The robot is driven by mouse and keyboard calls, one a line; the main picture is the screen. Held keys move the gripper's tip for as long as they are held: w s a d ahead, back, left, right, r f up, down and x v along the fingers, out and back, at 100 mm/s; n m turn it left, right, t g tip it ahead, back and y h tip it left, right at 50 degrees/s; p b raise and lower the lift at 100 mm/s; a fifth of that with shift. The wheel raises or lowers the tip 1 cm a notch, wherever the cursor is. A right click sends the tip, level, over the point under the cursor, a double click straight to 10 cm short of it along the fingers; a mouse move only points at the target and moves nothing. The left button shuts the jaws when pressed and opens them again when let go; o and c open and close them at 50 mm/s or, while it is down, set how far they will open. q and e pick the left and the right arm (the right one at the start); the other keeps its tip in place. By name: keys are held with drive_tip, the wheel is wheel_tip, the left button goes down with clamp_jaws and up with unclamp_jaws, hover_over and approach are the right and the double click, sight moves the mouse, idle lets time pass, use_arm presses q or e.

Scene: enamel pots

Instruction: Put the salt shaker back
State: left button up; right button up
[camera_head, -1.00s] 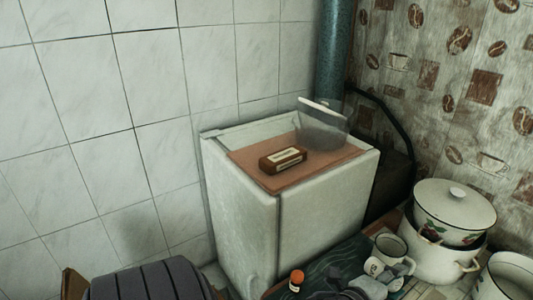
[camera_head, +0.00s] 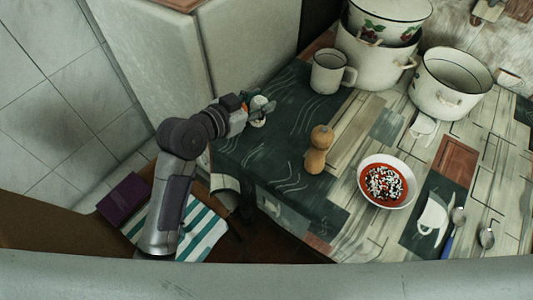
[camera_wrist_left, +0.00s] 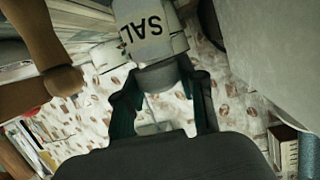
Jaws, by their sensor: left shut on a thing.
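The salt shaker (camera_head: 260,101) is a small pale thing in my left gripper (camera_head: 264,109), above the dark left end of the table (camera_head: 245,150) in the head view. My left gripper is shut on it and partly hides it. In the left wrist view the shaker (camera_wrist_left: 148,28) is white with dark letters reading "SAL", which appear upside down. Its lower end lies between the fingertips of my left gripper (camera_wrist_left: 160,78). My right gripper is not in view.
A wooden mill (camera_head: 317,150) stands right of the gripper, beyond a gap. A white mug (camera_head: 330,72), large enamel pots (camera_head: 451,82) and a bowl of beans (camera_head: 386,181) stand on the table. The fridge (camera_head: 250,45) is close behind the gripper. The table's front-left area is clear.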

sight(260, 120)
use_arm(q)
drive_tip(key=shift+g+h, duration=0.4)
drive_tip(key=shift+h, duration=0.1)
drive_tip(key=f, duration=0.1)
drive_tip(key=d+f, duration=0.1)
drive_tip(key=f, duration=0.1)
drive_tip(key=d+f, duration=0.1)
drive_tip(key=f, duration=0.1)
drive_tip(key=shift+w+d+f+b, duration=0.15)
drive_tip(key=shift+b, duration=0.25)
wheel_tip(260, 120, down, 5)
drive_tip(key=shift+r, duration=0.15)
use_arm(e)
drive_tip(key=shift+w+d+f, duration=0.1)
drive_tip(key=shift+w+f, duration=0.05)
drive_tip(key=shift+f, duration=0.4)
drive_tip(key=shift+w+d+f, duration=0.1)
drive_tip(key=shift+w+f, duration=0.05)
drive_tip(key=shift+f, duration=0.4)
use_arm(q)
drive_tip(key=shift+b, duration=0.35)
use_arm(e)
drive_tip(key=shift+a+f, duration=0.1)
use_arm(q)
drive_tip(key=o, duration=1.2)
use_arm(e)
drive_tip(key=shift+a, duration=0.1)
